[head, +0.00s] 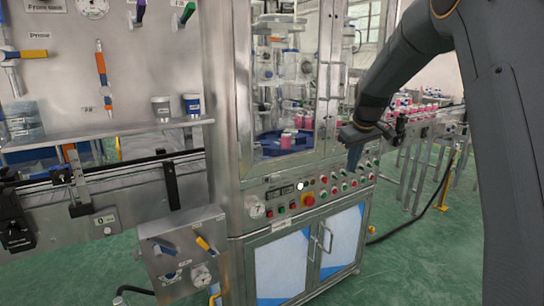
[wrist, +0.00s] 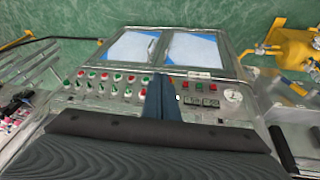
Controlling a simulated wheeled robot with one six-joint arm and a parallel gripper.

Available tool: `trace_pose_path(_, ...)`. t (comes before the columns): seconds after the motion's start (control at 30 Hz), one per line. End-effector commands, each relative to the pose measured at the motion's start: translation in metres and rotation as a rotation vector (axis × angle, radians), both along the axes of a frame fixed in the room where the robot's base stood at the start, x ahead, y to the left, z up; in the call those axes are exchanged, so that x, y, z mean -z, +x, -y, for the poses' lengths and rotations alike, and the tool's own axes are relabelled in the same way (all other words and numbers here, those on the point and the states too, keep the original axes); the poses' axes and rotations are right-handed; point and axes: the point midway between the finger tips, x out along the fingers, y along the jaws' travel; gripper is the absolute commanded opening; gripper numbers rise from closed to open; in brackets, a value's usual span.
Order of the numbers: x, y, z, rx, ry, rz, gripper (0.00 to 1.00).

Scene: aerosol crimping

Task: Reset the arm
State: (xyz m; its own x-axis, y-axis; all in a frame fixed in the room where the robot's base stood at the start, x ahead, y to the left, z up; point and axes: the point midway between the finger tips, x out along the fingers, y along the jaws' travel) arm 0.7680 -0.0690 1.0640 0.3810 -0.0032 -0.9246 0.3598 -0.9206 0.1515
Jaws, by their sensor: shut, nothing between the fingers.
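My gripper (head: 354,160) is at the end of my dark arm, which reaches in from the upper right in the head view. It hangs in front of the crimping machine's glass doors, by the upper right part of the control panel (head: 281,208). In the wrist view my gripper (wrist: 162,98) shows as dark blue-grey fingers close together, with nothing between them. They overlap the middle of the control panel (wrist: 133,97) there. Whether the fingertips touch the panel cannot be told.
The machine's glass cabinet (head: 283,85) holds a blue turntable with pink cans. A conveyor (head: 110,182) runs at left under a shelf (head: 105,132) with two cups. Pink cans line another conveyor at right. Yellow equipment (wrist: 292,50) stands at the wrist view's upper right. Green floor is open in front.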

Motion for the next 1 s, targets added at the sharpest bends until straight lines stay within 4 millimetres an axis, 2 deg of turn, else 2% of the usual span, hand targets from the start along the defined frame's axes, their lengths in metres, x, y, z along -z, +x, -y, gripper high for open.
trace_pose_path(0.03,0.011,-0.029,-0.009,0.026,0.014,-0.028,0.00)
trace_pose_path(0.27,0.065,-0.161,-0.042,0.166,0.063,-0.154,0.00)
trace_pose_path(0.4,0.096,-0.250,-0.057,0.252,0.081,-0.227,0.00)
trace_pose_path(0.5,0.114,-0.307,-0.064,0.306,0.088,-0.272,0.00)
trace_pose_path(0.6,0.128,-0.353,-0.068,0.347,0.090,-0.305,0.00)
trace_pose_path(0.7,0.136,-0.382,-0.070,0.374,0.090,-0.327,0.00)
trace_pose_path(0.77,0.139,-0.392,-0.069,0.382,0.091,-0.334,0.00)
trace_pose_path(1.0,0.142,-0.399,-0.069,0.391,0.092,-0.340,0.00)
